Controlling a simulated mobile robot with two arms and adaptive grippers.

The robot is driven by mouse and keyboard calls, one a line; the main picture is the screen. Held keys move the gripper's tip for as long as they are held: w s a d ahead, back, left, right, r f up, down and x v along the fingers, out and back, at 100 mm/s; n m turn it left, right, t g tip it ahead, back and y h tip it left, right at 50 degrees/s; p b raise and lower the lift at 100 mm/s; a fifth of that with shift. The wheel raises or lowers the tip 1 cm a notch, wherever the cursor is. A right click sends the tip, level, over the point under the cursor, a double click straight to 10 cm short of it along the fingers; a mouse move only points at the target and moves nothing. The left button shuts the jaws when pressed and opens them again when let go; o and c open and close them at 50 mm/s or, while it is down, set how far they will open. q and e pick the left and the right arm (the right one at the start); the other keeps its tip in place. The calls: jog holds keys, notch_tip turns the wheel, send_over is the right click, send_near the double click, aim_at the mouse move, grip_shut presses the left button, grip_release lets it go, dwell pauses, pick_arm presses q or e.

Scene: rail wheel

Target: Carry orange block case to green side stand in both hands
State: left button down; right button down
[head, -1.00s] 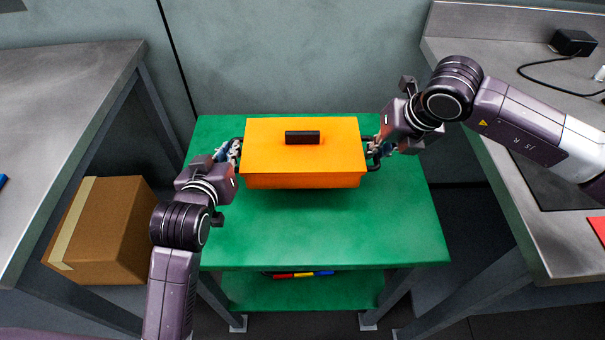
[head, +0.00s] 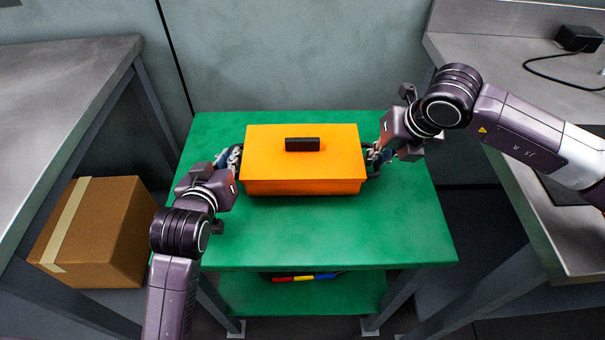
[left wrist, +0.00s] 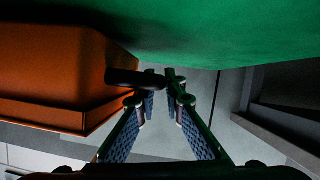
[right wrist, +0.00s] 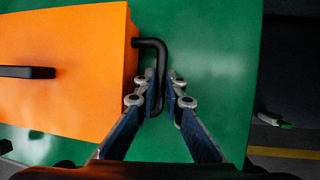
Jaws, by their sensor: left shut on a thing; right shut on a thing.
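The orange block case (head: 275,165), lid closed with a black handle (head: 302,144) on top, is level over the green side stand (head: 320,235). Only a thin shadow shows under its front edge; I cannot tell whether it touches the stand top. My left gripper (head: 236,158) is shut on the case's left side handle, whose black bar shows in the left wrist view (left wrist: 135,78). My right gripper (head: 374,156) is shut on the right side handle, a black bent bar in the right wrist view (right wrist: 155,45).
A cardboard box (head: 110,230) sits on the floor at left, beside a grey metal table (head: 60,95). Another grey counter (head: 480,60) stands at right with a black device (head: 577,38). The stand's lower shelf (head: 300,295) holds coloured items. The stand's front area is clear.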

pick_arm(q)
jog(key=shift+f+b, duration=0.35)
jog(key=shift+b, duration=0.15)
pick_arm(e)
jog(key=shift+w+f, duration=0.1)
jog(key=shift+f, duration=0.35)
pick_arm(q)
jog(key=c, duration=2.4)
grip_release()
jog(key=shift+f, duration=0.2)
pick_arm(e)
jog(key=c, duration=2.4)
grip_release()
jog(key=shift+d+f, duration=0.1)
pick_arm(q)
jog(key=o, duration=0.4)
jog(key=shift+s, duration=0.1)
pick_arm(e)
jog(key=o, duration=0.4)
jog(key=shift+s, duration=0.2)
pick_arm(q)
jog(key=shift+r, duration=0.2)
pick_arm(e)
jog(key=shift+r, duration=0.2)
